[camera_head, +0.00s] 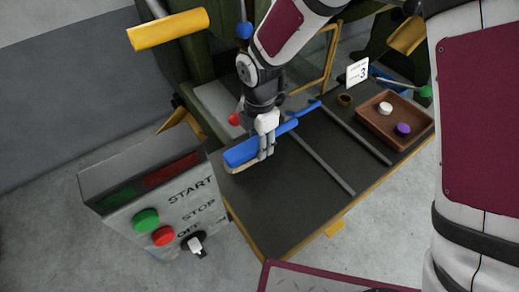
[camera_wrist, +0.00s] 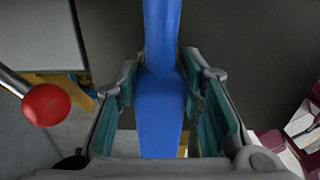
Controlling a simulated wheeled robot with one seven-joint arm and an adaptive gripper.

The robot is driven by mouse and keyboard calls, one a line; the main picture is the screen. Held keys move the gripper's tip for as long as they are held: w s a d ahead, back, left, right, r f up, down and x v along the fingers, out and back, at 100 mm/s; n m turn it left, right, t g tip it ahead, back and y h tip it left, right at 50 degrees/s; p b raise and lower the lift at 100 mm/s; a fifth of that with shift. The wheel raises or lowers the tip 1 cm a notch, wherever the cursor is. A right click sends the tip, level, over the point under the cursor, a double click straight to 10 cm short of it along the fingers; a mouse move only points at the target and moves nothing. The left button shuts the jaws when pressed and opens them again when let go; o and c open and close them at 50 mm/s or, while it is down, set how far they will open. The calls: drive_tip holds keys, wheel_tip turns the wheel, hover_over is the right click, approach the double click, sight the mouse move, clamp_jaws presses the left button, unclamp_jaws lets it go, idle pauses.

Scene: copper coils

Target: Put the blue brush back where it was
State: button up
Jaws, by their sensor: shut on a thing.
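The blue brush (camera_head: 243,151) has a wide head with pale bristles at the left and a thin handle running up to the right. My gripper (camera_head: 266,155) is shut on the brush near where the head meets the handle. In the wrist view the blue brush (camera_wrist: 161,105) runs lengthwise between the two fingers of my gripper (camera_wrist: 165,112). The brush lies over the left part of the dark table top (camera_head: 285,205). I cannot tell whether its bristles touch the surface.
A control box (camera_head: 150,195) with green and red buttons stands at the left front. A red knob (camera_head: 234,119) is close to my gripper. Two thin rails (camera_head: 322,167) cross the table. A brown tray (camera_head: 394,142) holds white and purple pieces. A number card (camera_head: 357,71) stands behind.

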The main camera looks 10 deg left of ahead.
drive_tip(key=shift+f, duration=1.75)
drive_tip(key=shift+f+b, duration=0.1)
drive_tip(key=shift+b, duration=0.2)
drive_tip(key=o, duration=1.2)
wheel_tip(320, 180, up, 12)
drive_tip(key=shift+r+p, duration=0.1)
drive_tip(key=shift+p, duration=0.7)
